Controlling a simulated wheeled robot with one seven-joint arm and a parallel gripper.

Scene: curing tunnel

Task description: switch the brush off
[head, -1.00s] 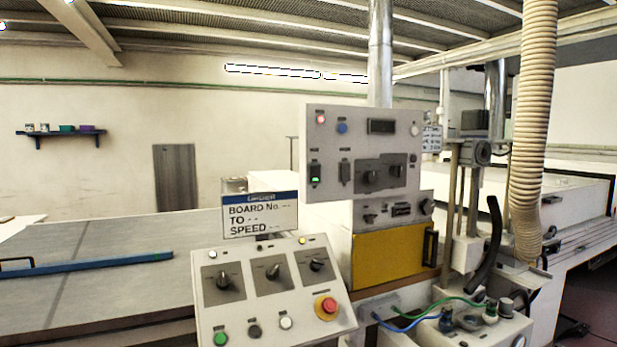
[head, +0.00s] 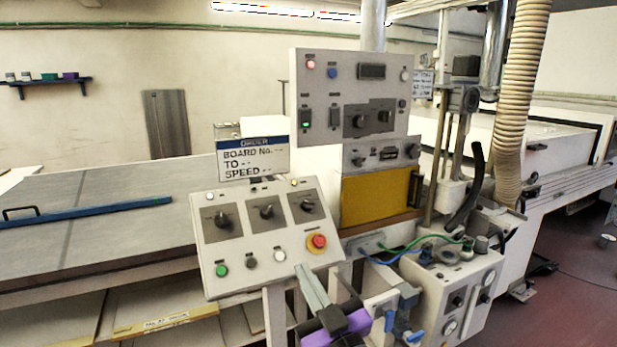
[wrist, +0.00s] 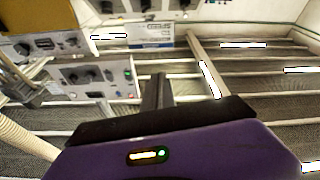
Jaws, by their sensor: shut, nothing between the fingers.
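A sloped control panel (head: 255,240) carries three black rotary knobs, green, dark and white buttons, and a red stop button (head: 319,241) on a yellow ring. Behind it stands an upright grey panel (head: 347,95) with a red lamp, a blue button, more knobs, a green-lit rocker switch (head: 306,118) and a dark rocker (head: 335,116). The green light also shows upside down in the wrist view (wrist: 128,73). No label reading brush is legible. My gripper (head: 303,270) is shut and empty, its tips at the sloped panel's lower right in the head view; contact cannot be told.
A sign (head: 252,158) stands above the sloped panel. A grey conveyor table (head: 90,225) extends left.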

